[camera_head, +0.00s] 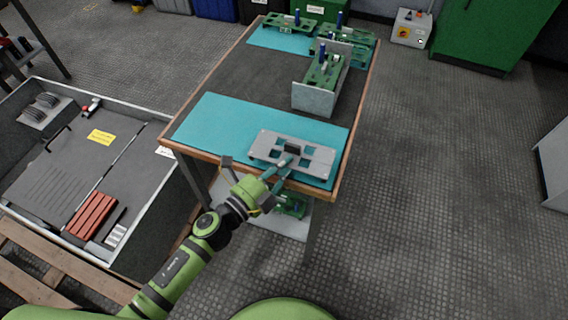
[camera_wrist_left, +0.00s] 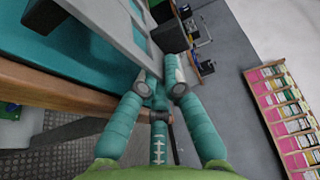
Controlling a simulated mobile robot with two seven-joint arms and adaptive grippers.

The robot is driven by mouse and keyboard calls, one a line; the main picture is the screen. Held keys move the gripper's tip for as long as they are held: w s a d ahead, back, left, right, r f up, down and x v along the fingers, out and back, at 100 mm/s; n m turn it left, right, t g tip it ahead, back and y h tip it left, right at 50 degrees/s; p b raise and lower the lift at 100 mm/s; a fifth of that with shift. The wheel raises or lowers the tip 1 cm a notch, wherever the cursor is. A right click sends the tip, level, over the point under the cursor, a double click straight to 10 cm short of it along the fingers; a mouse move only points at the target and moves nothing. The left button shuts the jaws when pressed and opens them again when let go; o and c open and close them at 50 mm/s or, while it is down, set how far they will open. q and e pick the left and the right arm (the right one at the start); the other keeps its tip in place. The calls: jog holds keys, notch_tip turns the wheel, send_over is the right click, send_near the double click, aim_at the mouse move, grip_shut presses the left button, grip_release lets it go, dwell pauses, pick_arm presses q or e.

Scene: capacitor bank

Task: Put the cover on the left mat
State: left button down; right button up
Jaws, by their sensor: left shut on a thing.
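The cover (camera_head: 318,158) is a flat grey plate with square cut-outs and a black block-like handle. It is over the right part of the near teal mat (camera_head: 215,125) on the table. I cannot tell whether it touches the mat. My left gripper (camera_head: 283,163) reaches in over the near table edge and is shut on the cover near its handle. My right gripper is not in view.
A grey-walled frame with a green board (camera_head: 318,98) stands behind the cover on the table. A far teal mat (camera_head: 280,39) holds more green boards. The near mat's left part is clear. A grey crate (camera_head: 65,150) stands on the floor at left.

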pick_arm(q)
jog(key=shift+f+b, duration=0.55)
jog(key=shift+f, duration=0.1)
dwell(1.2)
jog(key=c, duration=1.3)
grip_release()
jog(key=shift+s+a+f, duration=0.1)
